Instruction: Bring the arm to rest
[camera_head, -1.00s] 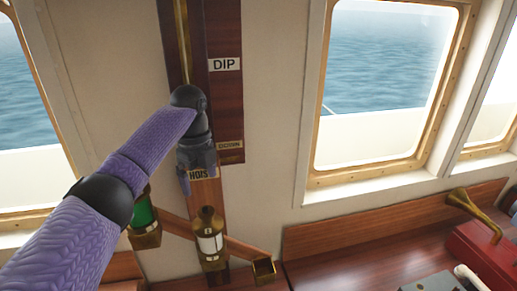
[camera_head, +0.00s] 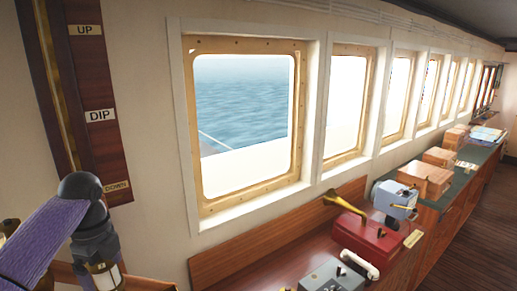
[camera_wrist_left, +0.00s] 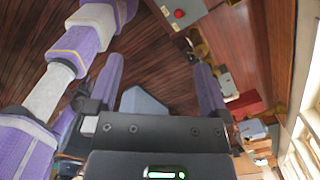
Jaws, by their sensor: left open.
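My left arm (camera_head: 45,235) comes in from the lower left of the head view, in purple sleeve with dark joints. Its wrist (camera_head: 92,235) is in front of the wall, just below the dark wooden signal board (camera_head: 98,110). The fingers cannot be made out there. In the left wrist view my left gripper (camera_wrist_left: 159,65) has its two purple fingers wide apart with nothing between them; the wooden floor (camera_wrist_left: 155,45) shows beyond. My right gripper is not in view.
A lantern (camera_head: 105,275) shows just below the wrist. A brass handle (camera_head: 345,205), a red box (camera_head: 370,243) and a grey box (camera_head: 333,278) are on the wooden counter (camera_head: 265,258) below the windows. Another purple-and-white arm link of mine fills the wrist view's left side.

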